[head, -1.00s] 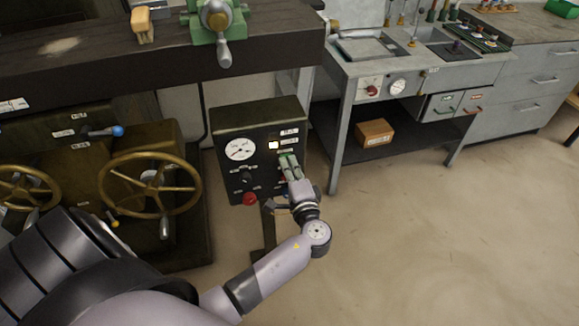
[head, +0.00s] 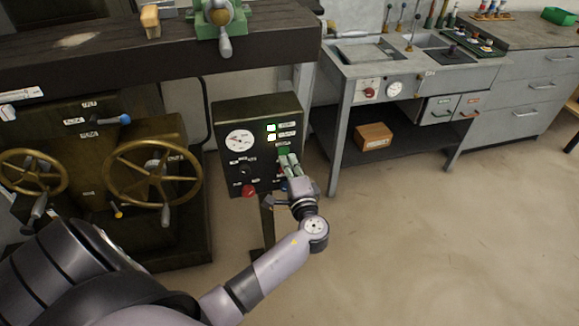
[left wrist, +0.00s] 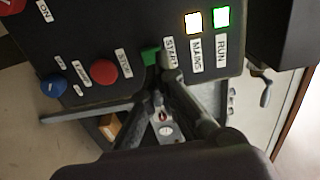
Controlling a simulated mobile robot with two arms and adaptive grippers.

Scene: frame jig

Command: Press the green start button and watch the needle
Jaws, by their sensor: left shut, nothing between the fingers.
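The dark control box (head: 225,165) stands on a post left of the middle in the head view. Its round white gauge (head: 240,140) has a needle too small to read exactly. My left gripper (head: 287,160) is shut and empty, its fingertips at the box's front. In the left wrist view the fingertips (left wrist: 157,60) are at the green start button (left wrist: 150,56), partly covering it and its START label. They look to be touching it, but the depth is hard to tell. The green RUN lamp (left wrist: 222,17) and the pale MAINS lamp (left wrist: 193,22) are lit. My right gripper is out of view.
A red STOP button (left wrist: 104,72) sits close to the start button. A red knob (head: 249,190) is low on the box. Brass handwheels (head: 152,202) stand at left and a grey bench (head: 340,120) at right. The floor at right is clear.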

